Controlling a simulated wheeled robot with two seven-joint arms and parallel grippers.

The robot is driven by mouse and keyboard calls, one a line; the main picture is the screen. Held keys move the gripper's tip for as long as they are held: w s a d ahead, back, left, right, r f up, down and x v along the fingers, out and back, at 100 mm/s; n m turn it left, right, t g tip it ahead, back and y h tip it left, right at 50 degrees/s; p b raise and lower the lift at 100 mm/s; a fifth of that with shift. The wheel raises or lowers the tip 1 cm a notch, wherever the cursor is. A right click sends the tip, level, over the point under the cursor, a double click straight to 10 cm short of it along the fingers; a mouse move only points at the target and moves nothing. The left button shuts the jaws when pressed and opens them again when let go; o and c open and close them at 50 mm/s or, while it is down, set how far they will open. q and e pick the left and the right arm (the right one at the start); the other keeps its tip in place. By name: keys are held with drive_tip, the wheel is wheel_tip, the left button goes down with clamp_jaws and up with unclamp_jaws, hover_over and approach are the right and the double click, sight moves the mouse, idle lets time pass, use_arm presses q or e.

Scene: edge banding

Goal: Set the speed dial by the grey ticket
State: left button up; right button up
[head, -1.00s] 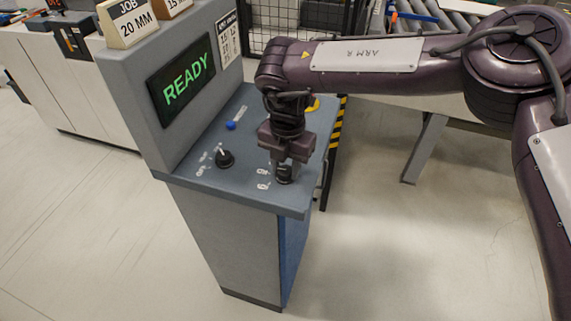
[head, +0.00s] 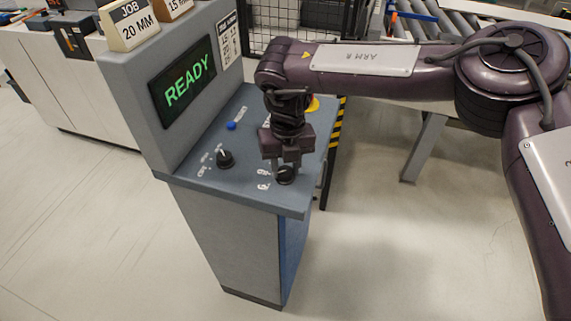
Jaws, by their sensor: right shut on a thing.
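The dial under my right gripper (head: 286,166) is a black knob (head: 286,178) near the front right of the console's sloped panel (head: 245,185). The gripper points down and is shut on this knob. Its pointer is hidden; a few white figures show to its left. A second black knob (head: 225,159) with a light pointer sits further left. A cream ticket (head: 129,25) reading "JOB 20 MM" stands on the console top. A brown ticket (head: 172,8) beside it is cut off by the frame. I cannot make out a clearly grey ticket. My left gripper is not in view.
A screen (head: 184,82) reads "READY" in green. A white chart (head: 228,40) with rows of numbers hangs right of it. A blue button (head: 231,126) and a partly hidden yellow part (head: 314,104) are on the panel. A roller conveyor (head: 430,20) stands behind.

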sight(287, 171)
drive_tip(key=shift+n, duration=0.6)
drive_tip(key=o, duration=1)
drive_tip(key=shift+r, duration=0.55)
wheel_tip(287, 171, up, 7)
drive_tip(key=shift+d+f+b, duration=0.1)
drive_tip(key=shift+b, duration=0.9)
drive_tip(key=shift+f, duration=0.1)
